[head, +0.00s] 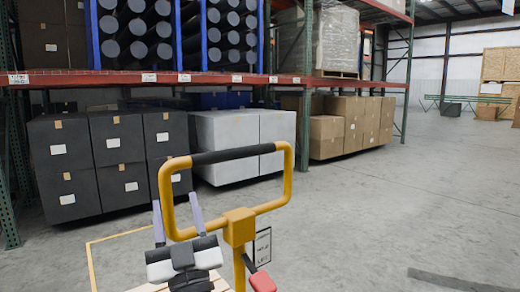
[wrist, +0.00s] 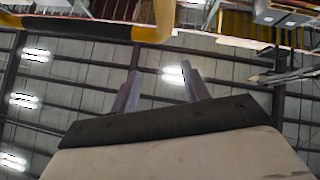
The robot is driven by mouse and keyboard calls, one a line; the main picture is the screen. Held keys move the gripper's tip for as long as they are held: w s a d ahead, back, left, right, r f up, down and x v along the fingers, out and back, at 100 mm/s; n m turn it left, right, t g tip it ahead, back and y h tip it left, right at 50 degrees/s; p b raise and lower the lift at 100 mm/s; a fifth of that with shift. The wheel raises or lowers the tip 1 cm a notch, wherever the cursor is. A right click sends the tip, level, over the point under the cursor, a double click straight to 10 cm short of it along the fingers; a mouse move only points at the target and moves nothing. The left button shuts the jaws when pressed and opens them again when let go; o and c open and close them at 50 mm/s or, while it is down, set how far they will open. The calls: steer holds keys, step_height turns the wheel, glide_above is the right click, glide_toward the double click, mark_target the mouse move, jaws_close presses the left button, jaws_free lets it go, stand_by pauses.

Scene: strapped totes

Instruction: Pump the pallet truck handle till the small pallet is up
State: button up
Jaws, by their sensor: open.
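The pallet truck handle is a yellow loop (head: 288,180) with a black grip bar (head: 232,153) across its top, raised in the middle of the head view. A yellow block and shaft (head: 239,228) lie below it, with a red lever (head: 262,282). My gripper (head: 176,204) is open and empty, its fingers pointing up beside the loop's lower left corner, below the grip bar. In the wrist view the black grip (wrist: 70,24) and yellow corner (wrist: 155,20) show beyond the open fingers (wrist: 162,80). Pale wood, perhaps the small pallet (head: 148,288), shows at the bottom edge, mostly hidden.
A yellow line (head: 91,266) borders a pale area at lower left. Behind stands a rack with a red beam (head: 120,78), with black boxes (head: 65,150), white boxes (head: 225,170) and brown cartons (head: 328,138) below. The floor (head: 400,200) to the right is clear.

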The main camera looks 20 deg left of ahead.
mark_target(228, 151)
steer(key=w+d+f+m+g+h, duration=0.1)
steer(key=w+d+f+h, duration=0.45)
steer(key=w+d, duration=0.4)
steer(key=w+d+f+m+g+h, duration=0.1)
steer(key=w+d+f+h, duration=0.45)
steer(key=w+d, duration=0.4)
steer(key=s+a+r+n+g+y, duration=0.3)
steer(key=s+a+r+n+y, duration=0.15)
steer(key=r+n, duration=0.4)
steer(key=s+a+r+n+g+y, duration=0.3)
steer(key=r+n+y, duration=0.3)
steer(key=n, duration=0.6)
steer(key=p+x, duration=0.1)
steer(key=x, duration=0.3)
steer(key=p+x, duration=0.2)
steer(key=x, duration=0.2)
steer(key=p+x, duration=0.1)
steer(key=x, duration=0.4)
steer(key=shift+w+f, duration=0.3)
steer(key=shift+w, duration=0.1)
steer(key=shift+d, duration=0.1)
jaws_close()
